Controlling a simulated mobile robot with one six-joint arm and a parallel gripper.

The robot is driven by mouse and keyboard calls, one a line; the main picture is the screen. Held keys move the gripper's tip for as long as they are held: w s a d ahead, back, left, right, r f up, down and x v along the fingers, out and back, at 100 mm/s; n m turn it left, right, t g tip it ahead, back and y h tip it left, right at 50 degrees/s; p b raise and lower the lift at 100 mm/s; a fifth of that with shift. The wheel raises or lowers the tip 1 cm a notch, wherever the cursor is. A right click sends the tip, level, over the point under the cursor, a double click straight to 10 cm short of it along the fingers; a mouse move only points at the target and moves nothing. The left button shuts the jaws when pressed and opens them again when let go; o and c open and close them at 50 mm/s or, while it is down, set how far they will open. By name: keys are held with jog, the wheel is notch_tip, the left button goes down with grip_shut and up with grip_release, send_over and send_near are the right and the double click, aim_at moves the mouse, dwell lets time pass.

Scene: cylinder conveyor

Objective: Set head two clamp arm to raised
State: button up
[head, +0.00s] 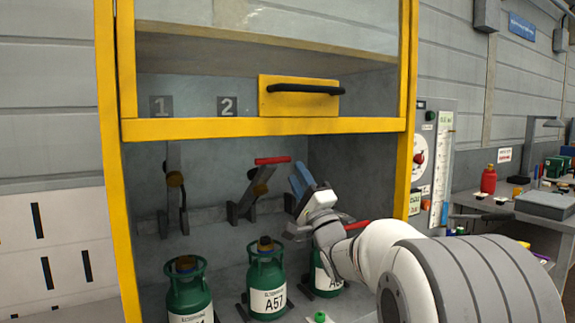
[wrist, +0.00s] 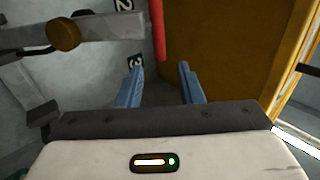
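The head two clamp (head: 256,190) stands under the plate marked 2 (head: 227,106) inside the yellow-framed cabinet. Its arm slants up to the right and ends in a red handle (head: 271,160), roughly level in the head view. My gripper (head: 298,177) is just right of and slightly below that handle, apart from it. In the wrist view my gripper (wrist: 160,65) shows two blue fingers spread with an empty gap. A red bar (wrist: 157,30), seemingly this handle, lies beyond the fingertips, in line with the gap. A clamp arm with a brass knob (wrist: 63,36) is at upper left.
Head one's clamp arm (head: 173,160) stands upright at left. Another red handle (head: 357,225) shows partly behind my arm. Green cylinders stand below, one marked A57 (head: 266,285). The yellow guard's lower bar (head: 200,129) crosses above; its right post (head: 405,150) is near my arm.

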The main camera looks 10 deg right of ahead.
aim_at(288, 159)
jog(key=x, duration=0.6)
jog(key=shift+w+a+r+p, duration=0.1)
jog(key=shift+w+p, duration=0.05)
jog(key=shift+p, duration=0.25)
grip_shut()
